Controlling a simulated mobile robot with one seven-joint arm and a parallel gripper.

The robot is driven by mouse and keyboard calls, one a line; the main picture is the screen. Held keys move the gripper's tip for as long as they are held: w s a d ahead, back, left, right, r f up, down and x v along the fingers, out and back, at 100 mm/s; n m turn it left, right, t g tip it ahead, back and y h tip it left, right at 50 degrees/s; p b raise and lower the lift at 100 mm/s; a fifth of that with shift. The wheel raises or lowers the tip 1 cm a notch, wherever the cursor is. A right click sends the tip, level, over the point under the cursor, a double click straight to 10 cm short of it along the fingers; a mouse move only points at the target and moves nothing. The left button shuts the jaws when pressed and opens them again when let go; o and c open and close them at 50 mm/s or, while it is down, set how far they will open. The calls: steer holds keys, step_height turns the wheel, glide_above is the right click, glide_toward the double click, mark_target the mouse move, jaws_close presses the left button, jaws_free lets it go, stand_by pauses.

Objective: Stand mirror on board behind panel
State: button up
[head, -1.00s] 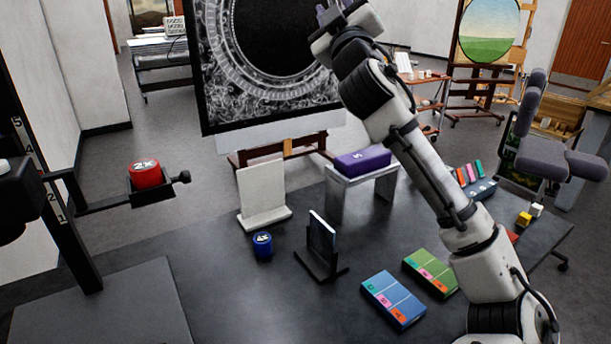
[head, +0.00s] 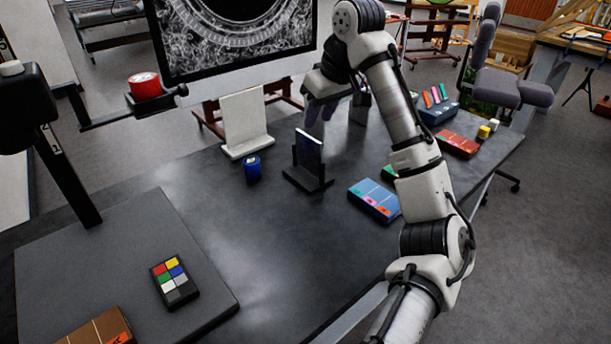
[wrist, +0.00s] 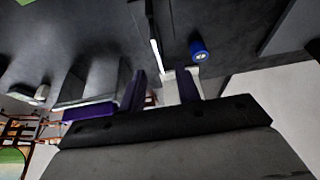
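A small upright plate with a bluish, glassy face (head: 309,147), which looks like the mirror, stands in a black slotted holder (head: 307,180) on the dark table. It shows nearly edge-on in the wrist view (wrist: 155,45). A pale upright panel (head: 243,118) with a foot stands behind it to the left. My gripper (head: 322,110) has purple fingers and hangs beyond the plate, right of the panel. In the wrist view my gripper (wrist: 161,76) has its fingers apart with nothing held between them. I cannot tell which surface is the board; a dark flat baseboard (head: 110,250) lies at the left.
A blue weight (head: 252,169) stands near the panel. A red one (head: 145,86) sits on the copy-stand arm. A large framed dark picture (head: 240,35) rises behind. A blue case (head: 373,200) lies right. The table's middle is clear.

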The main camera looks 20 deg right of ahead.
mark_target(310, 138)
steer(key=x, duration=0.6)
steer(key=shift+w+f, duration=0.15)
steer(key=shift+f, duration=0.1)
steer(key=shift+w+p+x, duration=0.1)
steer(key=shift+p+x, duration=0.25)
steer(key=shift+x, duration=0.95)
steer(key=shift+w+p+x, duration=0.15)
steer(key=shift+p+x, duration=0.2)
steer(key=shift+x, duration=0.95)
steer(key=shift+d+r, duration=0.1)
jaws_close()
